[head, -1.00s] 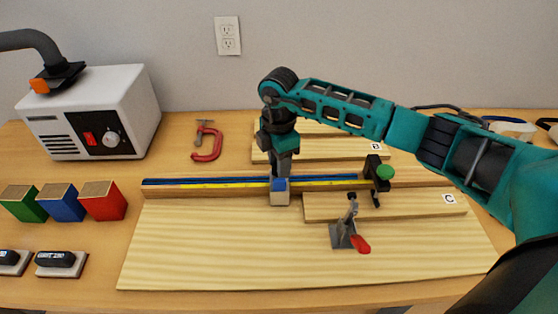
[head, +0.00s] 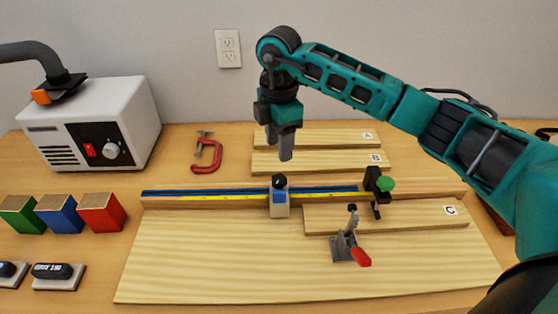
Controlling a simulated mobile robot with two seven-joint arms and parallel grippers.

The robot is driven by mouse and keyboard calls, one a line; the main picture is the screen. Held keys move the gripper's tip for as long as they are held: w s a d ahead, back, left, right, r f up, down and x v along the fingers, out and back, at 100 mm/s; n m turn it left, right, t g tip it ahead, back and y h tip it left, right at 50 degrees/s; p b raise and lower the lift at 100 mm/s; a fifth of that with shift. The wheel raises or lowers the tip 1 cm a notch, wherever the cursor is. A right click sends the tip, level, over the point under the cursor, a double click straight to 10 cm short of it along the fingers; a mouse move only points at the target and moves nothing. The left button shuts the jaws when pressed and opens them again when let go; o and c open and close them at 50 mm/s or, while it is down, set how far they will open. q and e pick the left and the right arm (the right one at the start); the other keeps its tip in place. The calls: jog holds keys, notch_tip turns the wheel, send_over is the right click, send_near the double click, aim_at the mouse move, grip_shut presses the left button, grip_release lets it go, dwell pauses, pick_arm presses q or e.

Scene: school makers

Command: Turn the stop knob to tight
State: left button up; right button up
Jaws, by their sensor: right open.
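A wooden rail (head: 220,198) with a yellow scale and a blue strip runs across the board. A pale block (head: 279,207) with a blue patch sits on the rail, with a black knob (head: 279,181) on top. Further right, a black bracket (head: 373,190) on the rail carries a green knob (head: 386,184). Which knob the task calls the stop knob is not marked. My right gripper (head: 286,156) points down just above and behind the black knob, open, empty and apart from it. The knob's tightness cannot be seen. My left gripper is not in view.
Board C (head: 400,216) lies in front of the rail under a red-handled toggle clamp (head: 350,246). Boards A (head: 330,138) and B (head: 320,161) lie behind. A red C-clamp (head: 208,155) lies left of them. The wide front board (head: 220,260) is mostly clear.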

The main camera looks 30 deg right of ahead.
notch_tip(320, 180, up, 4)
jog(key=shift+f, duration=0.2)
dwell(0.3)
